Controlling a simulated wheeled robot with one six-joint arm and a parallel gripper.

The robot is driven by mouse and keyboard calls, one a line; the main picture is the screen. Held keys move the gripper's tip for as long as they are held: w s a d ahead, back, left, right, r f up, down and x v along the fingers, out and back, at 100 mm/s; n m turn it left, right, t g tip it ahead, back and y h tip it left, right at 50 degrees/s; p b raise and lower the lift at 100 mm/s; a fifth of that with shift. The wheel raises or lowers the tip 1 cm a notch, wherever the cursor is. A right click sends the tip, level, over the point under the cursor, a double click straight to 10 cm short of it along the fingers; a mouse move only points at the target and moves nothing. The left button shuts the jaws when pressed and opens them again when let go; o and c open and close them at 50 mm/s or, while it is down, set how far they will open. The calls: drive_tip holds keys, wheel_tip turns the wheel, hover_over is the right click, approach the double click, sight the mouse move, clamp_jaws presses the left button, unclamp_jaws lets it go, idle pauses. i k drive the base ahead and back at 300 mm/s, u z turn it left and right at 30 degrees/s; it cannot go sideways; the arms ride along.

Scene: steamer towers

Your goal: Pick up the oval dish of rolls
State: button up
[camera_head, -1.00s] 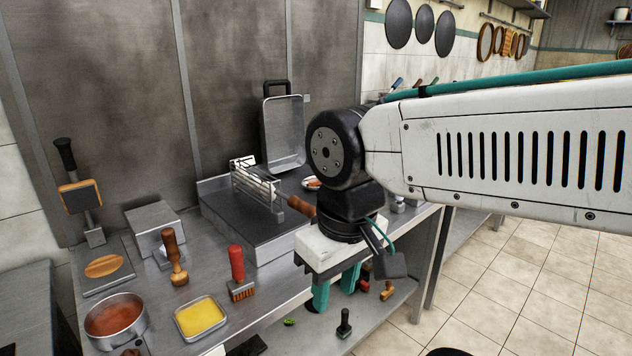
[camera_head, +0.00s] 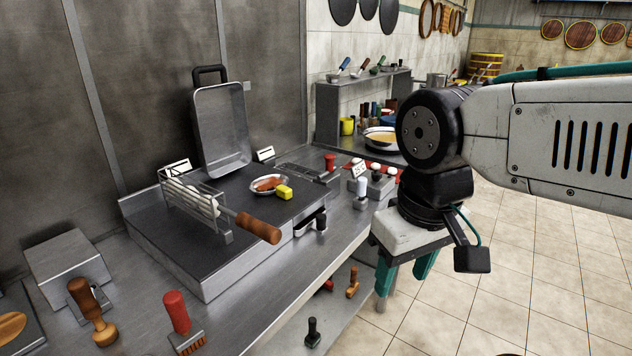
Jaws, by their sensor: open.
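A small pale dish (camera_head: 254,187) that looks oval, with reddish-brown food in it, sits on the dark flat top of the griddle, in front of the upright metal lid. It is too small to tell whether the food is rolls. My gripper (camera_head: 405,272) has teal fingers pointing down, spread apart with nothing seen between them. It hangs to the right of the dish, beyond the counter's front edge and apart from the dish.
A yellow block (camera_head: 284,192) is by the dish. A wire basket with a wooden handle (camera_head: 258,228) lies to its left on the griddle (camera_head: 212,272). Shakers (camera_head: 361,190) stand on the counter to the right. Open tiled floor lies right of the counter.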

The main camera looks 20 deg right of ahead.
sight(271, 184)
drive_tip(key=z, duration=0.45)
drive_tip(key=k, duration=0.55)
drive_tip(key=z, duration=0.85)
drive_tip(key=i, duration=1.45)
drive_tip(key=u, duration=1.25)
drive_tip(key=i, duration=0.5)
drive_tip(key=u, duration=0.65)
